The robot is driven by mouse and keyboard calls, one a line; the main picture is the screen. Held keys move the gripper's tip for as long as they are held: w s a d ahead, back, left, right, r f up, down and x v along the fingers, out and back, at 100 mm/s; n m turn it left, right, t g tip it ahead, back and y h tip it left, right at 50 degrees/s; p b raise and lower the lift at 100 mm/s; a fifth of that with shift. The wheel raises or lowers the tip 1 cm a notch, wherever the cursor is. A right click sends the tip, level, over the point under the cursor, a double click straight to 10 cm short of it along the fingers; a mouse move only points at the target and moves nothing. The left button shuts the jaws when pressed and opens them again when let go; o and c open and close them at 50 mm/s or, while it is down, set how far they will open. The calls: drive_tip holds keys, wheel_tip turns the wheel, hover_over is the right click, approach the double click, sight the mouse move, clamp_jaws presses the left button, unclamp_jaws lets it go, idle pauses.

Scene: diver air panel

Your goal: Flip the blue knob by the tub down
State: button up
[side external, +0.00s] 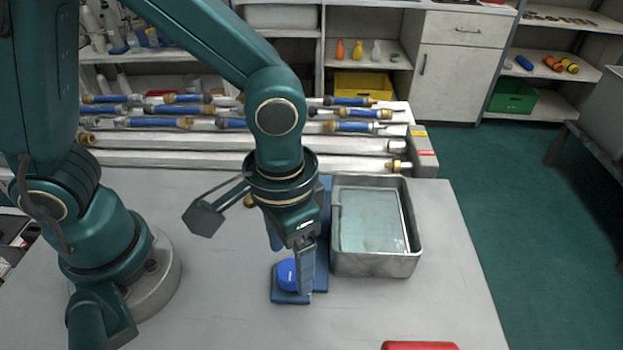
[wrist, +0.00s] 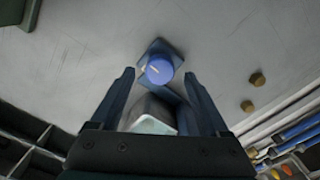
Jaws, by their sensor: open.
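The blue knob (side external: 286,275) is round and sits on a dark blue plate (side external: 290,298) on the grey table, at the front left of the metal tub (side external: 345,265). In the wrist view the knob (wrist: 159,72) shows a short pale mark on its face, and part of the tub (wrist: 152,124) shows between the fingers. My gripper (side external: 305,290) points down just right of the knob in the side view and partly covers it. In the wrist view my gripper (wrist: 159,77) is open, one finger to each side of the knob. I cannot tell whether either finger touches it.
A rack of pipes with blue-sleeved hoses (side external: 250,150) runs along the table's back. A small brass piece (side external: 249,201) stands behind my gripper; two brass pieces (wrist: 253,92) show in the wrist view. A red object (side external: 420,346) is at the front edge.

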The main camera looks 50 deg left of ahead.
sight(291, 268)
drive_tip(key=shift+r, duration=1.5)
drive_tip(key=shift+w+a+r, duration=0.1)
drive_tip(key=shift+w+a, duration=0.05)
drive_tip(key=s+a+r+n+t, duration=0.2)
drive_tip(key=a+r+t, duration=0.3)
drive_tip(key=a, duration=0.7)
drive_tip(key=shift+r+t, duration=0.3)
drive_tip(key=shift+r, duration=1)
